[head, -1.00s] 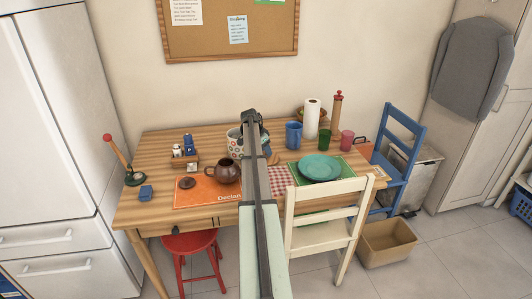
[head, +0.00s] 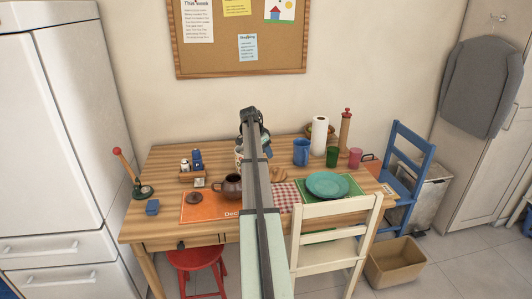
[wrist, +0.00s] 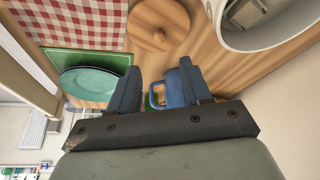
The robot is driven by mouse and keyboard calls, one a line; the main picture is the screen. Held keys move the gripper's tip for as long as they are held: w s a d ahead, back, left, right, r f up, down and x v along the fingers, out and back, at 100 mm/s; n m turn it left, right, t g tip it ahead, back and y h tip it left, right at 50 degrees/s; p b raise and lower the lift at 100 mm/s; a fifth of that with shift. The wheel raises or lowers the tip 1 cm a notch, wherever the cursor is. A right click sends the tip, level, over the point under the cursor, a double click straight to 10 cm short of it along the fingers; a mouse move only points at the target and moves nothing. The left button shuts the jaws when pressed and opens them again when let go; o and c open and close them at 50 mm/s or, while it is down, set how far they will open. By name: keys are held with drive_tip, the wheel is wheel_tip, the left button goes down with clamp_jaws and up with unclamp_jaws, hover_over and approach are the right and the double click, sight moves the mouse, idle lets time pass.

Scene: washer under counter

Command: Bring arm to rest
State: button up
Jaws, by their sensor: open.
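My arm reaches out over the wooden table (head: 165,160). My gripper (head: 250,113) is at its far end, above the table's back part in the head view. In the wrist view my gripper (wrist: 158,76) has its two fingers apart. The blue mug (wrist: 180,90) shows beyond and between the fingers, next to the right one. I see no contact with it, and nothing is held. The mug stands upright on the table in the head view (head: 301,152).
A teal plate (head: 327,185), brown teapot (head: 229,187), paper towel roll (head: 319,136), green cup (head: 332,157) and pink cup (head: 355,157) stand on the table. A pot (wrist: 225,35) is mostly hidden by my arm in the head view. A cream chair (head: 333,210) is in front.

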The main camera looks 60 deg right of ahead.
idle(0.3)
drive_tip(key=s+a+f+m+t+y, duration=0.1)
drive_tip(key=s+a+f+y, duration=0.1)
drive_tip(key=a, duration=0.6)
drive_tip(key=s+a+f+m+y, duration=0.1)
drive_tip(key=s+a, duration=0.3)
drive_tip(key=a, duration=0.5)
drive_tip(key=s+a+f+m+t+y, duration=0.1)
drive_tip(key=s+a+f+y, duration=0.2)
drive_tip(key=a, duration=0.5)
drive_tip(key=shift+s+a+f+t+y, duration=0.2)
drive_tip(key=shift+a+f+t+y, duration=0.2)
drive_tip(key=shift+y, duration=0.2)
drive_tip(key=s+a+f+n+g, duration=0.2)
drive_tip(key=a+f+n, duration=0.4)
drive_tip(key=a+f, duration=0.95)
drive_tip(key=s+a+f+n+g, duration=0.25)
drive_tip(key=a+f+n, duration=0.45)
drive_tip(key=a+f, duration=0.85)
drive_tip(key=s+a+f+n+g+h, duration=0.1)
drive_tip(key=s+a+f+n, duration=0.4)
drive_tip(key=s+a, duration=0.3)
drive_tip(key=s+a+f+n+g+h, duration=0.2)
drive_tip(key=s+a+f+n, duration=0.3)
drive_tip(key=s+a+n, duration=0.2)
drive_tip(key=s+a, duration=0.2)
drive_tip(key=s, duration=0.2)
drive_tip(key=shift+s+a+f, duration=0.15)
drive_tip(key=shift+s+a, duration=0.1)
drive_tip(key=shift+s, duration=0.1)
